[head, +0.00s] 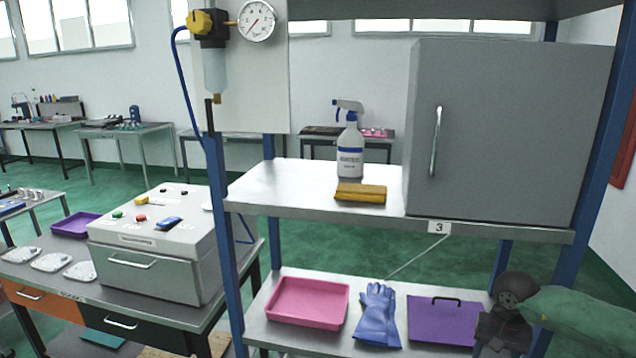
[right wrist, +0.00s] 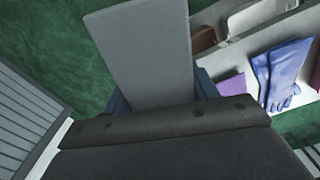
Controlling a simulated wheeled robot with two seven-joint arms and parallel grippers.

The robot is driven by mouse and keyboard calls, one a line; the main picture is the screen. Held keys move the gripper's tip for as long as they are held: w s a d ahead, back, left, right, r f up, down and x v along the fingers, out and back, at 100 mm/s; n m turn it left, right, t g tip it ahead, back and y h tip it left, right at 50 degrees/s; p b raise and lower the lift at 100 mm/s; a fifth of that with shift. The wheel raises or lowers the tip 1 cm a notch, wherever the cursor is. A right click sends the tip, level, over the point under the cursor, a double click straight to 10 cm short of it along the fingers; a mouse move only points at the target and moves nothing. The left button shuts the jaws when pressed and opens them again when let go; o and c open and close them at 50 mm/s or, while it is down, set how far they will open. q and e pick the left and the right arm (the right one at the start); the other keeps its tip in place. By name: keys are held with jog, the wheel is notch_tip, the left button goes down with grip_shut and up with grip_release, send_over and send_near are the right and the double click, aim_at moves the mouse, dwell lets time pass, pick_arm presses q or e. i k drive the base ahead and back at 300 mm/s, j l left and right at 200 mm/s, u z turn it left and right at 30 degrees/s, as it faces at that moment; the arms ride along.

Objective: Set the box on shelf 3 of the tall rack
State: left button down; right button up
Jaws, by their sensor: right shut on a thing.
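The tall rack has blue posts; its shelf 3 (head: 285,188) is the pale board with the "3" label. The left part of shelf 3 is bare. My left gripper is in neither view.
Shelf 3 holds a spray bottle (head: 350,145), a yellow-brown folded item (head: 360,192) and a large grey cabinet (head: 500,130) filling the right. The lower shelf holds a pink tray (head: 307,303), blue gloves (head: 379,318) and a purple item (head: 440,320). A bench with a grey machine (head: 150,270) stands left.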

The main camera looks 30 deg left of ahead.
aim_at(284, 187)
jog(key=j, duration=1.9)
jog(key=z, duration=0.05)
